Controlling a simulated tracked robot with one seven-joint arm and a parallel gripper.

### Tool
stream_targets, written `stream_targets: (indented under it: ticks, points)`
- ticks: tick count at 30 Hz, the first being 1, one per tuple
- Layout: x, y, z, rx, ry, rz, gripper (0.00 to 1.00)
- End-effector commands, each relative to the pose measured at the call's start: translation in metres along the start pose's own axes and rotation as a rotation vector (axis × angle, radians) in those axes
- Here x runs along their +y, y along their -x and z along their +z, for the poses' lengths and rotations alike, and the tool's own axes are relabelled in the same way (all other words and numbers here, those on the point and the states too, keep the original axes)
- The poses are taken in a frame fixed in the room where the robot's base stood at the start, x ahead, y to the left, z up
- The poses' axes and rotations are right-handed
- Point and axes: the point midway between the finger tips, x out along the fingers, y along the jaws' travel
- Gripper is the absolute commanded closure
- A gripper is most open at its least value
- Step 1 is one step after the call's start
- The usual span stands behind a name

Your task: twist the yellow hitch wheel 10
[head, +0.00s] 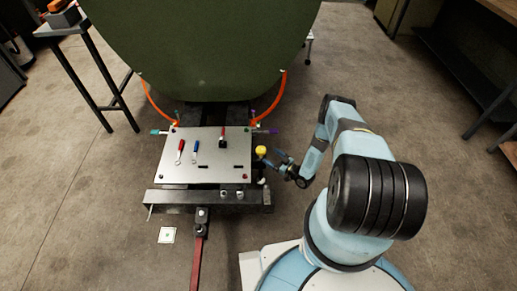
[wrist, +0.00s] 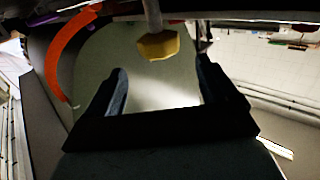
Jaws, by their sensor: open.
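The yellow hitch wheel (head: 261,150) is a small yellow knob at the right edge of the metal panel (head: 205,172) in the head view. In the wrist view it is a faceted yellow knob (wrist: 158,45) on a grey stem, at the top middle. My gripper (head: 279,157) is just to the right of the wheel in the head view. In the wrist view my gripper (wrist: 160,85) is open, its two dark fingers apart and nothing between them. The wheel lies beyond the fingertips, roughly centred between them, and appears apart from them.
The panel carries red and blue handles (head: 181,146) and sits below a large green fuselage piece (head: 200,45). Orange hoses (head: 276,98) hang on both sides. A red drawbar (head: 197,262) runs forward from the hitch.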

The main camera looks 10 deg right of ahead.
Motion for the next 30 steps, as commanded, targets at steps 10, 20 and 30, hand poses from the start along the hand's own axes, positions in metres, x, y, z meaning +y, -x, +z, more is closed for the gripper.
stream_targets:
  ticks: [10, 20, 30]
  points:
    - [-0.001, -0.062, 0.0, 0.002, 0.001, -0.002, 0.14]
    - [0.0, -0.096, 0.0, 0.001, 0.0, -0.001, 0.14]
    - [0.0, -0.1, 0.0, 0.001, 0.0, -0.001, 0.14]
